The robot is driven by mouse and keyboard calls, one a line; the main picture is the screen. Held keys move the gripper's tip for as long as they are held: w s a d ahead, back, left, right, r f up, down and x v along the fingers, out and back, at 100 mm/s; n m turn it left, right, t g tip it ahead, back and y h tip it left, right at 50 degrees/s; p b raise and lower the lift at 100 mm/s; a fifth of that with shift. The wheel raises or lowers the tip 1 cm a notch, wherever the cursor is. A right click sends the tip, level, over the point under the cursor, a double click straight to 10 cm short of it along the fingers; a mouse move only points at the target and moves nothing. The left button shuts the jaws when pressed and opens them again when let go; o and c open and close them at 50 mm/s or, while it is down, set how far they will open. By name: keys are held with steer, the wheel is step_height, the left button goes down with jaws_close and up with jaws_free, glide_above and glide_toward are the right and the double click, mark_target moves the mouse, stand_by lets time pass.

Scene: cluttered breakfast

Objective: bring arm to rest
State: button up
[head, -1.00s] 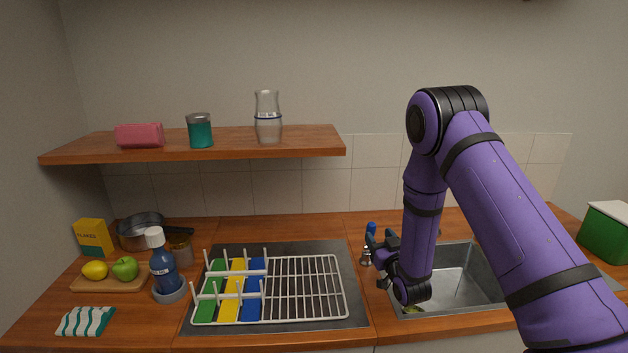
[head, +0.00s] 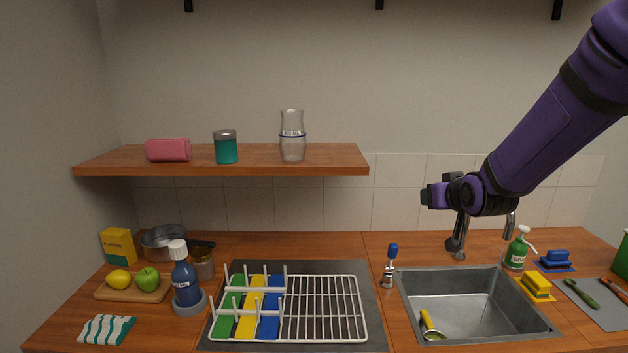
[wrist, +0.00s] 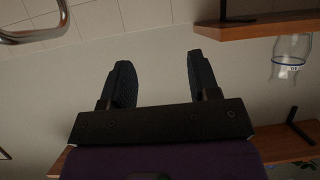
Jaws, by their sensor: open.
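My gripper (wrist: 161,82) is open in the wrist view, with nothing between its two dark fingers and the pale wall beyond them. In the head view my gripper (head: 428,197) is raised well above the counter, behind and above the sink, pointing left. My purple arm (head: 550,125) reaches in from the upper right. The gripper touches nothing that I can see.
The sink (head: 470,305) holds a yellow-handled tool (head: 429,324). A blue-handled brush (head: 391,262) stands left of it. A wooden shelf (head: 340,160) bears a glass carafe (head: 292,138), a teal jar (head: 225,148) and a pink item (head: 168,150). The dish rack (head: 330,305) stands left.

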steer(key=s+r+g, duration=0.2)
steer(key=s+r, duration=0.1)
steer(key=s, duration=0.4)
steer(key=s+d+r+g, duration=0.1)
steer(key=s+r, duration=0.3)
steer(key=s, duration=0.4)
steer(key=shift+s+d+r+m+g, duration=0.15)
steer(key=shift+s+d+m+g, duration=0.15)
steer(key=shift+g, duration=0.1)
steer(key=s+g, duration=0.1)
steer(key=s, duration=0.5)
steer(key=s+r+g, duration=0.1)
steer(key=s, duration=0.6)
steer(key=s+g, duration=0.2)
steer(key=s, duration=0.4)
steer(key=shift+s+d+r+h, duration=0.15)
steer(key=shift+s+h, duration=0.1)
steer(key=shift+h, duration=0.05)
steer(key=shift+c, duration=0.3)
steer(key=shift+w, duration=0.1)
